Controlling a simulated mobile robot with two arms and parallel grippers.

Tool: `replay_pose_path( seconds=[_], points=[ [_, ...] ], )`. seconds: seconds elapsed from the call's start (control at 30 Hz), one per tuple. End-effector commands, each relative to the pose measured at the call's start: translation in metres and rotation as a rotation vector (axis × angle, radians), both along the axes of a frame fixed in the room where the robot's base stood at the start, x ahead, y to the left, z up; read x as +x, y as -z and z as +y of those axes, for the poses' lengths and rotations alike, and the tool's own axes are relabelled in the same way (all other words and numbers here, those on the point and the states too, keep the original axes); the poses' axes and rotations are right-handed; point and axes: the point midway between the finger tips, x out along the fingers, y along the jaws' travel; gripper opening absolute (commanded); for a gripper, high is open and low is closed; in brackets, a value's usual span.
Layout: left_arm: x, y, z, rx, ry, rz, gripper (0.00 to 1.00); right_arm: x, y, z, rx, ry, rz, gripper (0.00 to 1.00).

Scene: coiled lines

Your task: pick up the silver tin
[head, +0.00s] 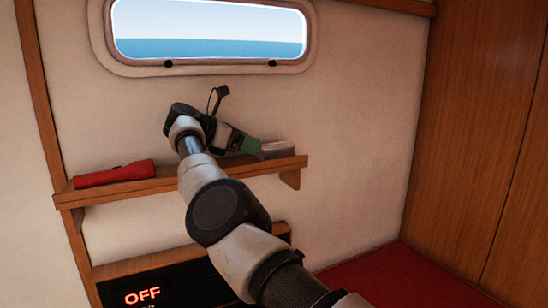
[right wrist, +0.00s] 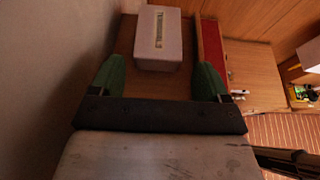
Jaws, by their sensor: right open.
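The silver tin (head: 276,149) is a small pale grey box at the right end of the wooden wall shelf (head: 240,173). In the right wrist view the tin (right wrist: 158,38) shows with a label strip on its top. My right gripper (head: 252,147) reaches along the shelf from the left, its green finger beside the tin's left end. In the right wrist view its two green fingers (right wrist: 160,72) are spread apart, with the near end of the tin at the gap between their tips. A gap shows on both sides, and nothing is gripped. My left gripper is not in view.
A red torch (head: 115,174) lies on the shelf's left part. The wall stands behind the shelf, with a window (head: 210,35) above. A red cushion (head: 375,280) lies at lower right.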

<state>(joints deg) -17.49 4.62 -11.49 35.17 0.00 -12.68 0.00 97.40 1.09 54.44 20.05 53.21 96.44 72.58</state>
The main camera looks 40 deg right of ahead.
Motion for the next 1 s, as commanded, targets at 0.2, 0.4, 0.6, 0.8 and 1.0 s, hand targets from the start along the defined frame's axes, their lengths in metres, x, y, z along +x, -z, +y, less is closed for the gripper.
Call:
replay_pose_path(
  seconds=[0.2, 0.4, 0.6, 0.8, 1.0],
  points=[
    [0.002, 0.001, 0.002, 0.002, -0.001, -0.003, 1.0, -0.005, 0.005, -0.016, -0.001, 0.001, 0.0, 0.77],
    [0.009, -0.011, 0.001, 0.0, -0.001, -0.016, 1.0, -0.012, 0.011, -0.035, 0.0, 0.004, 0.001, 0.77],
    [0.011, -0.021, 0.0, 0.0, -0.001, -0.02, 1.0, -0.019, 0.021, -0.057, 0.0, 0.001, 0.002, 0.77],
    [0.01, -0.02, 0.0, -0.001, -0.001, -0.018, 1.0, -0.021, 0.025, -0.061, -0.001, 0.0, 0.001, 0.77],
    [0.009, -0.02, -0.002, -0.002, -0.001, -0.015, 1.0, -0.02, 0.025, -0.061, -0.001, 0.0, 0.0, 0.6]
  ],
)
